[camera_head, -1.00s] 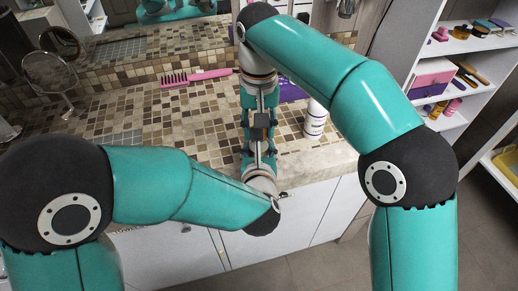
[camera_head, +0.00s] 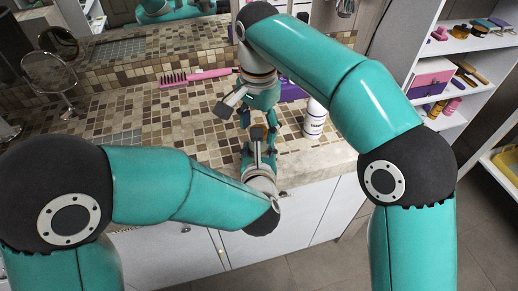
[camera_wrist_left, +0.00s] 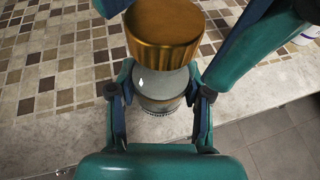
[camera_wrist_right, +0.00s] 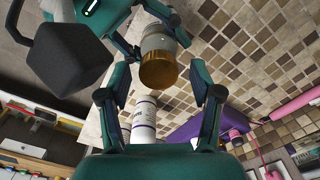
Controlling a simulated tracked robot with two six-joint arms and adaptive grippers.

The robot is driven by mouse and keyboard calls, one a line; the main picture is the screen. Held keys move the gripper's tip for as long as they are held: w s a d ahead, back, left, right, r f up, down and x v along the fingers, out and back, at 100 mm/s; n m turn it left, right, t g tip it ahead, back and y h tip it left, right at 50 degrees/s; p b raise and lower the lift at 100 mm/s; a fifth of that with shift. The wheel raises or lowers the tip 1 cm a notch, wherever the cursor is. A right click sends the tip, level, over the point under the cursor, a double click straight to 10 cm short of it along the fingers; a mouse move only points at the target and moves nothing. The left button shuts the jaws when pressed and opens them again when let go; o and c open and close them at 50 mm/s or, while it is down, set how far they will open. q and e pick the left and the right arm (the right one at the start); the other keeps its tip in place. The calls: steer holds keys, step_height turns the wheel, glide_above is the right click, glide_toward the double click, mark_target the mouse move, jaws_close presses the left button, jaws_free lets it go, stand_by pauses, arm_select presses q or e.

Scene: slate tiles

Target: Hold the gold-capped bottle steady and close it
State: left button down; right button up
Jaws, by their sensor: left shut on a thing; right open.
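The bottle (camera_wrist_left: 160,80) is a small clear jar with a wide ridged gold cap (camera_wrist_left: 163,35) on its top. In the left wrist view my left gripper (camera_wrist_left: 160,95) is shut on the bottle's body, one finger on each side, below the cap. The gold cap also shows in the head view (camera_head: 258,132), partly hidden between the grippers. My right gripper (camera_wrist_right: 158,95) is open, and the cap lies between its spread fingers in the right wrist view, apparently untouched. Whether the cap sits fully down on the neck I cannot tell.
A white bottle (camera_head: 315,118) stands on the tiled counter just right of the grippers. A pink brush (camera_head: 195,77) lies behind to the left, and a purple box (camera_head: 292,90) stands behind. A round mirror (camera_head: 50,77) is at far left. The left counter is mostly clear.

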steer(key=shift+r, duration=2.25)
steer(key=shift+c, duration=0.2)
